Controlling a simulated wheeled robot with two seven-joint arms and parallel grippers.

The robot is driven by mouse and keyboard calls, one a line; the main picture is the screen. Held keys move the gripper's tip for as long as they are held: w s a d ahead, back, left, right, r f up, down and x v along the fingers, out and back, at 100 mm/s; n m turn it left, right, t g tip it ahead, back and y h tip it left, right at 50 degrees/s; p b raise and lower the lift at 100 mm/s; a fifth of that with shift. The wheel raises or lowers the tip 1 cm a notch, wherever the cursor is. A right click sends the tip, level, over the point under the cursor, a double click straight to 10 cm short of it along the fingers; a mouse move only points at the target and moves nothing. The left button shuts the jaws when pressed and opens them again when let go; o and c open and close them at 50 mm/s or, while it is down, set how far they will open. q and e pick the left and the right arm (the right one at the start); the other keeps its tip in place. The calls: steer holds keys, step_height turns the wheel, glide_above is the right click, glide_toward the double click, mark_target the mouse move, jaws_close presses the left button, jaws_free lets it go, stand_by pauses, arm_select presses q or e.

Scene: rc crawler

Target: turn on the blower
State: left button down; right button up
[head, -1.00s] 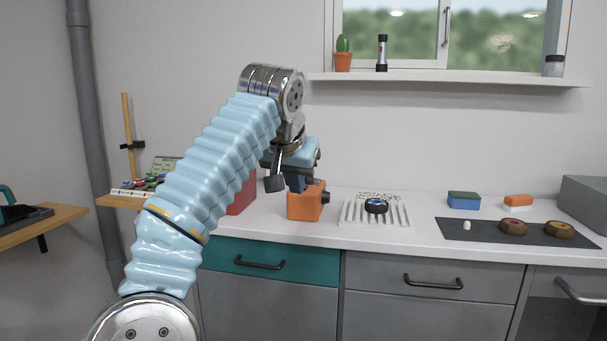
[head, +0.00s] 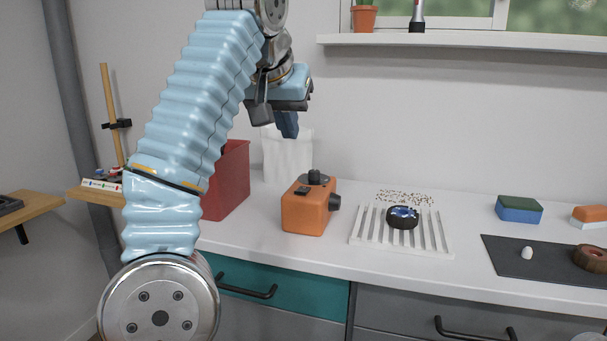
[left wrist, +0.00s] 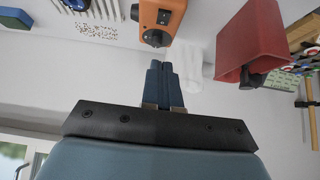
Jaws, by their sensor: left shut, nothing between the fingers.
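The blower is an orange box (head: 306,207) on the white counter, with a dark knob and a small dark part on top and a black round nozzle on its right side. It also shows at the top of the left wrist view (left wrist: 172,25). My left gripper (head: 288,130) has dark blue fingers, shut together and empty. It is above and slightly left of the blower, apart from it. The shut fingertips (left wrist: 160,66) show below the blower in the left wrist view. My right gripper is not in view.
A red bin (head: 228,180) stands left of the blower, with a translucent white bag-like thing (head: 288,157) behind. A white slatted rack (head: 430,237) with a black wheel (head: 402,216) and scattered brown bits lie to the right. A shelf (head: 470,40) runs above the counter.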

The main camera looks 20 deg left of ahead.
arm_select(q)
glide_above(301, 191)
steer(key=s, duration=0.1)
step_height(301, 191, down, 8)
steer(key=shift+f, duration=0.15)
steer(key=shift+s+f, duration=0.3)
steer(key=shift+f, duration=1.5)
steer(key=b, duration=0.1)
steer(key=f+b, duration=0.1)
steer(key=shift+s+f+t+b, duration=0.1)
steer(key=shift+s+t+b, duration=0.15)
steer(key=shift+t+b, duration=0.15)
steer(key=shift+w+r+p, duration=0.1)
steer(key=shift+r+p, duration=1)
steer(key=shift+p, duration=0.2)
